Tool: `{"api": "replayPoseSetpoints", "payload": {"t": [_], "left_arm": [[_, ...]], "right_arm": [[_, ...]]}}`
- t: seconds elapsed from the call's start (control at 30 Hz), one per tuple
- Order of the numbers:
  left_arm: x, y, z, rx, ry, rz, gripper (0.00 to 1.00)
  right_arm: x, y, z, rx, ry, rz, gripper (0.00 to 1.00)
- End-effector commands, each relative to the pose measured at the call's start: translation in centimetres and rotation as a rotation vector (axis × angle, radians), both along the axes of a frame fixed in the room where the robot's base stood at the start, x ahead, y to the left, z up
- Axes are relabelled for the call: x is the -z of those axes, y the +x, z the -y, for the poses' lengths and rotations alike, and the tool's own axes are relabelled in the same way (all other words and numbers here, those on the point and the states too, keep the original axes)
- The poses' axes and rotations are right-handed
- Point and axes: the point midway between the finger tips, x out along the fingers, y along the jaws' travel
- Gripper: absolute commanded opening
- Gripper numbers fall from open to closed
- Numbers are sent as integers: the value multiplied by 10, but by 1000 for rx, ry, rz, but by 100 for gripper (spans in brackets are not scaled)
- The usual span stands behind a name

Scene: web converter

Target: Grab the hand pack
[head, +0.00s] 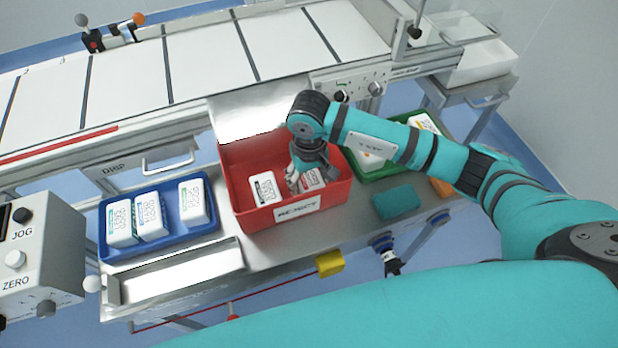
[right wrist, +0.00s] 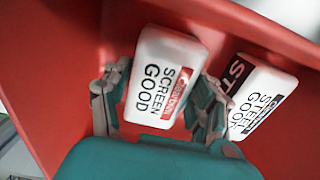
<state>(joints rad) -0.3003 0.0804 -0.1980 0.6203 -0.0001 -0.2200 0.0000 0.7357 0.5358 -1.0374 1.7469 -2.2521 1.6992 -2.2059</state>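My right gripper (head: 306,182) points down into the red bin (head: 278,220) marked REJECT. In the right wrist view the fingers of my right gripper (right wrist: 162,98) stand on either side of a white pack (right wrist: 158,68) with a red label and the words "SCREEN GOOD". The pads lie close along both its sides; I cannot tell whether they press on it. This pack also shows in the head view (head: 314,179), partly hidden by the gripper. A second white pack (right wrist: 262,92) with a dark label lies beside it, outside the fingers. My left gripper is out of view.
A blue tray (head: 158,247) with several white packs stands left of the red bin. A green tray (head: 374,176) with white packs is at the right, partly behind my arm. A teal block (head: 396,202) lies before it. The conveyor (head: 200,70) runs behind.

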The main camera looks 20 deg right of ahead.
Motion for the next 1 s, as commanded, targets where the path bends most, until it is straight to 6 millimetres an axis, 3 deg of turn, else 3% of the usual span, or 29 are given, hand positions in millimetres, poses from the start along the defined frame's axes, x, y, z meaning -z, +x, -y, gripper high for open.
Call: {"api": "replayPoseSetpoints", "payload": {"t": [0.03, 0.1, 0.5, 1.0], "left_arm": [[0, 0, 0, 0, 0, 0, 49], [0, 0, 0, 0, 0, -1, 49], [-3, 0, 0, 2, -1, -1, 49], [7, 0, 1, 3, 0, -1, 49]], "right_arm": [[0, 0, 0, 0, 0, 0, 69], [-1, 0, 0, 0, 0, 0, 78], [-8, 1, 0, 0, 0, 3, 78], [-104, 1, 0, 0, -1, 4, 78]]}}
